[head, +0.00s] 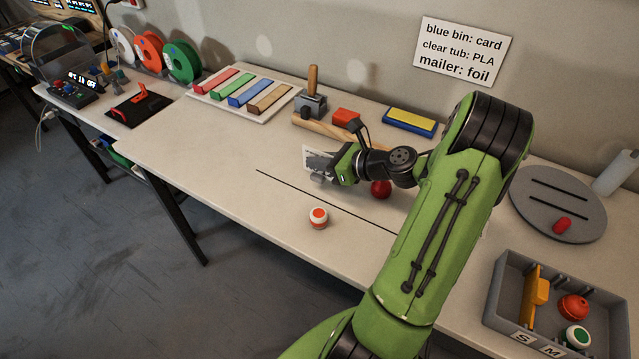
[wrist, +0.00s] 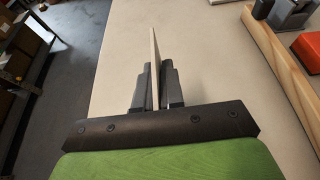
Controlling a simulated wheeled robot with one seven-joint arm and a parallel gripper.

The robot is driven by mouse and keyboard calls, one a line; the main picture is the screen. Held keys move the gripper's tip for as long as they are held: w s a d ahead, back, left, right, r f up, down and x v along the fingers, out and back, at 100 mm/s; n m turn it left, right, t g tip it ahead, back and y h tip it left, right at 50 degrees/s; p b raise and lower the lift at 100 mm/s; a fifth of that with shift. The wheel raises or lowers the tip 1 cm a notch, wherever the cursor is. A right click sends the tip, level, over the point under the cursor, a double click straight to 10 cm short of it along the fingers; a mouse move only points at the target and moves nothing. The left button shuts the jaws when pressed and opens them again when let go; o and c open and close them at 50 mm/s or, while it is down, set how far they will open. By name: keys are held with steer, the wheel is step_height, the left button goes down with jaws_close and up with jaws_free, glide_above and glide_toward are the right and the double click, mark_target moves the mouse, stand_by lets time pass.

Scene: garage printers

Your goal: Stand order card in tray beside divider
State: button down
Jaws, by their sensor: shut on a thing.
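My gripper (head: 322,177) is shut on a white order card (head: 317,160) above the middle of the workbench. The card shows edge-on between the fingers (wrist: 158,97) in the wrist view, where the card (wrist: 154,62) stands upright. The grey tray (head: 497,290) is at the lower right of the head view, well apart from my gripper. A yellow-orange divider (head: 533,293) stands inside it on the left. A red-orange round piece (head: 573,307) and a green and white one (head: 576,337) lie in the tray right of the divider. Letters S and M mark its front.
A white and orange jar (head: 318,217) and a red ball (head: 381,189) stand on the bench near my arm. A grey disc (head: 558,204) with a red piece lies behind the tray. A wooden rail (head: 322,129) and blue-yellow block (head: 410,121) lie at the back.

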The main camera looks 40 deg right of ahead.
mark_target(325, 176)
step_height(325, 176, down, 5)
steer(key=shift+w+a+f+b, duration=0.1)
steer(key=shift+f+b, duration=0.05)
steer(key=shift+b, duration=0.7)
steer(key=c, duration=1.7)
jaws_free()
steer(key=o, duration=0.4)
steer(key=shift+o, duration=0.2)
